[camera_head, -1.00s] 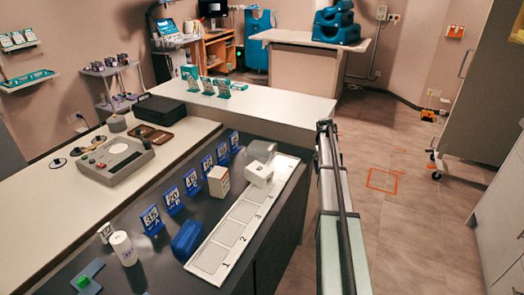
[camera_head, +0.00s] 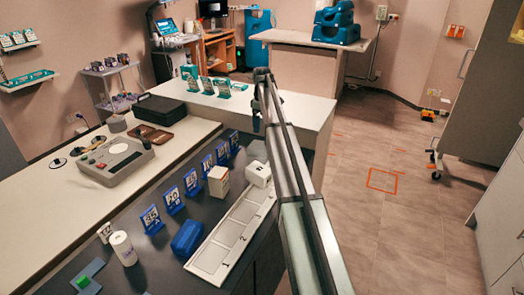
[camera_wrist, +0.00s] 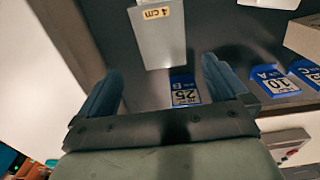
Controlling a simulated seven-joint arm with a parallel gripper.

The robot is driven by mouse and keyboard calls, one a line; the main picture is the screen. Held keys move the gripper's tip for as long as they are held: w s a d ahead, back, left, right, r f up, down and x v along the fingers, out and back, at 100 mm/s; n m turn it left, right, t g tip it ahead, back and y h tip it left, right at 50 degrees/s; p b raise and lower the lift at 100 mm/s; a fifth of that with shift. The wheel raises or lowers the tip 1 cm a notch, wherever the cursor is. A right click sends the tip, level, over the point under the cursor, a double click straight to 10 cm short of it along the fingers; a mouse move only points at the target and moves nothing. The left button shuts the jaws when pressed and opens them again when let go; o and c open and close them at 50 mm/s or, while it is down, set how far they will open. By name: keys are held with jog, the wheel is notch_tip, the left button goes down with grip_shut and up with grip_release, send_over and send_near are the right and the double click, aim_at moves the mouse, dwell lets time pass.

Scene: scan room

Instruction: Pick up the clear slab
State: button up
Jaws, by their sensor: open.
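The clear slab (camera_wrist: 160,38) shows in the wrist view as a pale grey, see-through-looking block with a "4 cm" label, upper middle. In the head view the slab (camera_head: 257,151) is at the far end of the dark counter, partly hidden by my arm. My gripper (camera_wrist: 162,70) is open, with its two blue-grey fingers apart. The slab's lower end shows between and beyond the fingertips, with nothing held. I cannot tell the exact gap to it. In the head view my gripper (camera_head: 257,120) is small and points down near the far counter end.
A white numbered tray (camera_head: 214,268) lies along the counter's right edge with a white block (camera_head: 258,174) on it. Blue number cards (camera_head: 172,200) stand in a row to the left.

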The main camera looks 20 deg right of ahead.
aim_at(262, 146)
notch_tip(262, 146, down, 13)
jog(key=shift+s+f, duration=0.15)
jog(key=shift+f, duration=0.05)
dwell(0.6)
jog(key=shift+c, duration=0.4)
